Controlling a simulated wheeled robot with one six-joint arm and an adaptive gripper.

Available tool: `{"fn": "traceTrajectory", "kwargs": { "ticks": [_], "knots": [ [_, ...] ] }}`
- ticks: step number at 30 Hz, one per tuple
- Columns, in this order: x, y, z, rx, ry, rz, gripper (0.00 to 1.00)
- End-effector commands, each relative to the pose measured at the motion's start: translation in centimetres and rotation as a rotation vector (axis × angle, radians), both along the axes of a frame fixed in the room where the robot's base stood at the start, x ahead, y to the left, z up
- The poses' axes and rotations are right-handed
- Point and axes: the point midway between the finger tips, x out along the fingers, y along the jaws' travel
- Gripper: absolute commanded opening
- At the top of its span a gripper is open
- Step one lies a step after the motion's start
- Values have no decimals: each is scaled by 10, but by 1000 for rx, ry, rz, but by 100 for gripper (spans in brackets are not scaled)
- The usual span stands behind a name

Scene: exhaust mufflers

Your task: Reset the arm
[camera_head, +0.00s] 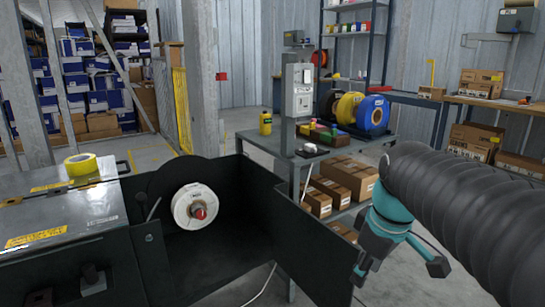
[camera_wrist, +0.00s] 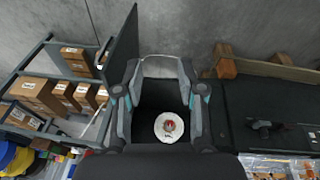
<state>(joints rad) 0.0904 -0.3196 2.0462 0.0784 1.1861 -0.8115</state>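My arm, in a ribbed dark grey sleeve, comes in from the right of the head view and ends in my teal and grey gripper (camera_head: 364,268), which hangs pointing down over the floor, right of the dark open machine housing (camera_head: 300,235). In the wrist view the two fingers of my gripper (camera_wrist: 160,95) stand apart with nothing between them. Behind that gap, at a distance, is the white spool with a red centre (camera_wrist: 169,136). The spool also shows in the head view (camera_head: 185,214), inside the housing and apart from my gripper.
A metal table (camera_head: 375,150) with coloured reels and cartons on its lower shelf stands behind the housing. A grey cabinet top (camera_head: 60,220) with a yellow tape roll (camera_head: 81,165) is at left. A workbench (camera_head: 510,104) with cartons is at right. Bare floor shows below my gripper.

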Motion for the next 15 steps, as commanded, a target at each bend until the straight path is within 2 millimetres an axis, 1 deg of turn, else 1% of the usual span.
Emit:
{"fn": "traceTrajectory", "kwargs": {
  "ticks": [1, 6, 9, 12, 15],
  "knots": [
    [-16, 4, -1, 9, -26, -67, 39],
    [-58, 10, -17, 65, -111, -320, 39],
    [-78, 12, -28, 107, -157, -450, 39],
    [-94, 14, -39, 148, -191, -552, 39],
    [-103, 15, -47, 179, -215, -621, 39]
  ]
}}
